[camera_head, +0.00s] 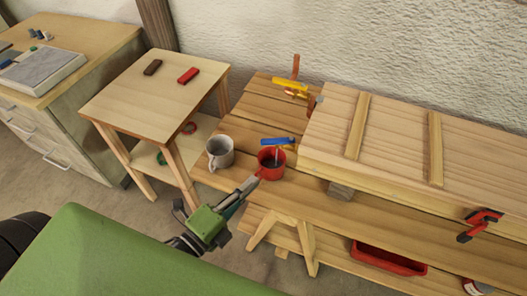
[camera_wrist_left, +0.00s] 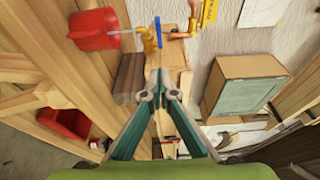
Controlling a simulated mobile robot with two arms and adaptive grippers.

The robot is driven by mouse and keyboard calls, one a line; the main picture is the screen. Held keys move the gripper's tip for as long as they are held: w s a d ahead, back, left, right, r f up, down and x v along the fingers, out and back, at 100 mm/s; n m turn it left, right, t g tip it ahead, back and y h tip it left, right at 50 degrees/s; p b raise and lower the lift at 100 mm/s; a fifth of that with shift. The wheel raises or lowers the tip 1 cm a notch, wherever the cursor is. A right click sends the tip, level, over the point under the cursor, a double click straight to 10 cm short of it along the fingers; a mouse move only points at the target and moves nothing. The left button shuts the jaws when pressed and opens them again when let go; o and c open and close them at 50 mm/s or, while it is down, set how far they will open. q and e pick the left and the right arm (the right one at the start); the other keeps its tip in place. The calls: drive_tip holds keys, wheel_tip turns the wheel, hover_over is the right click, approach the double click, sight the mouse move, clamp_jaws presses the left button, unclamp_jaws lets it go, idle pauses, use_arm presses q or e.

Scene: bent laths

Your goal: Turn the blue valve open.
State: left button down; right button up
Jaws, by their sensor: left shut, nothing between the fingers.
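The blue valve (camera_head: 277,142) has a flat blue handle and sits just above a red cup (camera_head: 271,163) on the wooden bench. In the left wrist view the blue handle (camera_wrist_left: 158,32) shows on a yellow fitting (camera_wrist_left: 148,41), beside the red cup (camera_wrist_left: 93,29). A thin grey line runs from the fitting into the cup. My left gripper (camera_head: 252,183) is shut and empty, below and left of the valve, apart from it. Its closed fingertips (camera_wrist_left: 160,97) point towards the valve in the wrist view. My right gripper is not in view.
A grey mug (camera_head: 220,152) stands left of the red cup. A yellow-handled part (camera_head: 289,83) and an orange pipe (camera_head: 295,66) are behind. A large wooden panel (camera_head: 400,130) fills the bench's right side. A small table (camera_head: 150,100) stands left.

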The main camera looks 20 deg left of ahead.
use_arm(q)
drive_tip(key=p, duration=0.2)
approach(276, 144)
drive_tip(key=w+d, duration=0.2)
drive_tip(key=d, duration=0.2)
drive_tip(key=shift+w+a+r+p, duration=0.1)
drive_tip(key=shift+w+a+p, duration=0.25)
drive_tip(key=shift+w, duration=0.25)
drive_tip(key=shift+w+a+p, duration=0.2)
drive_tip(key=shift+w+a, duration=0.2)
drive_tip(key=shift+w, duration=0.25)
drive_tip(key=shift+w+a, duration=0.35)
drive_tip(key=shift+w, duration=0.05)
drive_tip(key=shift+w+a, duration=0.1)
